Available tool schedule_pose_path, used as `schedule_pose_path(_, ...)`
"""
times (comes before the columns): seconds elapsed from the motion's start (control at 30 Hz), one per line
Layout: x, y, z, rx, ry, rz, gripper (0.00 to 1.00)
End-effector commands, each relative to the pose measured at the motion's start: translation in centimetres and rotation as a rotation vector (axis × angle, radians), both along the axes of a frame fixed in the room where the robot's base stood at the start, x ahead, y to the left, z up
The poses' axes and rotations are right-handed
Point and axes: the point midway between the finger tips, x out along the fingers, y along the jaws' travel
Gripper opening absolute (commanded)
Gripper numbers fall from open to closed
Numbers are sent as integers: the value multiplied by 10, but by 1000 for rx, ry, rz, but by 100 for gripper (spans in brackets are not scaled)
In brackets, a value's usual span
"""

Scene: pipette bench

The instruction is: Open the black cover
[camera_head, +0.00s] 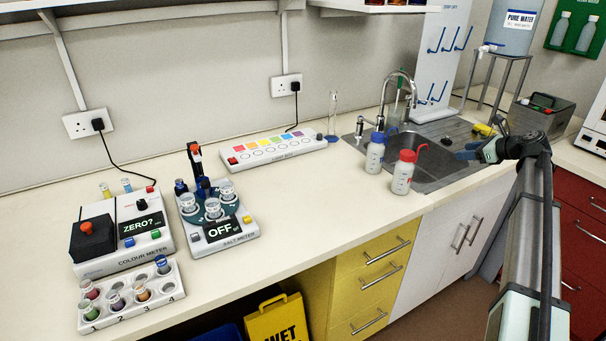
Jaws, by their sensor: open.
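The black cover (92,246) is a dark box with a red knob (86,228) on top. It sits down on the left part of the white colour meter (155,240), at the left of the bench, and appears closed. What is under it is hidden. The meter's screen (141,225) reads "ZERO?". My gripper (468,151) is open and empty over the right side of the sink, far to the right of the cover and touching nothing that I can make out.
A rack (130,302) with several coloured vials stands in front of the meter. The salt meter (230,232) is to its right, and two vials (127,185) stand behind. Blue-capped (375,155) and red-capped (403,175) bottles stand by the sink. The middle bench is clear.

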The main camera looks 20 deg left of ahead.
Motion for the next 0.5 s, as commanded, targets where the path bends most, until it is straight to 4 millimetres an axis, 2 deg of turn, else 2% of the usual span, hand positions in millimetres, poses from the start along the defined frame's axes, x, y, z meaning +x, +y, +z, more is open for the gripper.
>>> schedule_pose_path(0.03, -2, 31, 17, -8, -25, 44, 53)
schedule_pose_path(0.27, -23, 161, 79, -44, -137, 248, 53)
schedule_pose_path(0.5, -69, 290, 139, -76, -266, 464, 53)
